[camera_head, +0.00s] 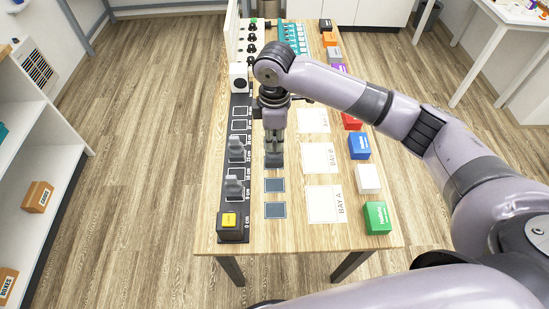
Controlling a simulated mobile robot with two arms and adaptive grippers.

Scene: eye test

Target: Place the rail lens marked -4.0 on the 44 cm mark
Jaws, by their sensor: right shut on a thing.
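My right gripper (275,140) points down over the table, just right of the black rail (238,202). It is shut on a grey piece (274,160), likely a rail lens; I cannot read its mark. I cannot tell whether this piece touches the table. Two grey pieces like lens holders stand on the rail, one nearer (234,187) and one farther (236,149). White cm labels run along the rail, with 0 cm at the near end; the 44 cm mark cannot be made out. My left gripper is not in view.
A yellow-topped box (229,221) sits at the rail's near end, a white box (238,78) at its far end. Two dark pads (275,210) lie right of the rail. White bay sheets (325,204) and coloured boxes, including a green one (377,217), line the right side.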

